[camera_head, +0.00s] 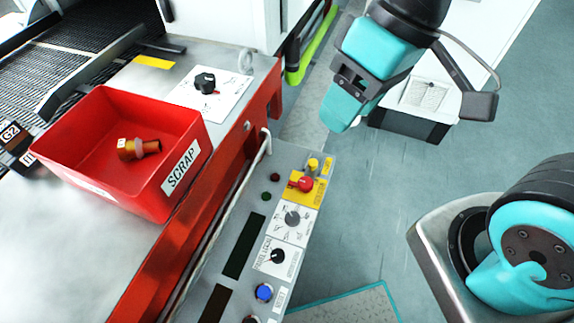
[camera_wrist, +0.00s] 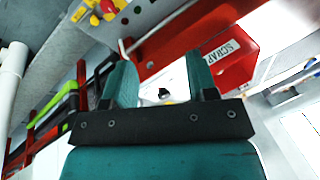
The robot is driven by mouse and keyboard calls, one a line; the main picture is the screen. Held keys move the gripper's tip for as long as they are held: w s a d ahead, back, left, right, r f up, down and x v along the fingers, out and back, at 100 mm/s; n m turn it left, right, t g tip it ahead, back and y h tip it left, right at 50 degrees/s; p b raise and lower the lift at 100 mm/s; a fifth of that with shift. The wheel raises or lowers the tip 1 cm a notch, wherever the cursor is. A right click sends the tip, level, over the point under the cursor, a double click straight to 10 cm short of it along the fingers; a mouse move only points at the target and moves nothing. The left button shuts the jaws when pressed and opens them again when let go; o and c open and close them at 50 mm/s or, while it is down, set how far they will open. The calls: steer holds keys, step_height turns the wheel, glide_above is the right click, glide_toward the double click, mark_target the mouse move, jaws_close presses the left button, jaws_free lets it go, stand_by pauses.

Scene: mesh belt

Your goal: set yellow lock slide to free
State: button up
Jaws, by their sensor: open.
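A small yellow piece (camera_head: 313,164), which looks like the yellow lock slide, sits at the far end of the grey control panel (camera_head: 262,190), beside a red knob (camera_head: 302,184) on a yellow plate. Its setting is too small to read. In the wrist view a small yellow piece (camera_wrist: 94,20), probably the same one, shows at the upper left near the red knob (camera_wrist: 109,6). My gripper (camera_head: 342,112) is open, with nothing seen between its fingers. It hangs beyond the panel's far end, apart from it. In the wrist view its two teal fingers (camera_wrist: 160,82) stand apart.
A red SCRAP bin (camera_head: 185,170) holding an orange-brown part (camera_head: 138,148) stands on the metal table left of the panel. A white handle rail (camera_head: 256,155) runs along the panel's left side. More dials (camera_head: 292,218) and a blue button (camera_head: 264,292) lie nearer. Open floor lies right.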

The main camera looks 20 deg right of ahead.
steer(key=w+f+m+h+p, duration=0.2)
steer(key=w+f+m, duration=0.1)
steer(key=w+f, duration=0.55)
steer(key=m+h, duration=0.1)
steer(key=h, duration=0.1)
glide_above(313, 162)
step_height(313, 162, down, 7)
steer(key=shift+m, duration=0.3)
step_height(313, 162, down, 18)
steer(key=shift+f+p, duration=0.25)
steer(key=shift+p, duration=0.6)
steer(key=shift+c, duration=0.3)
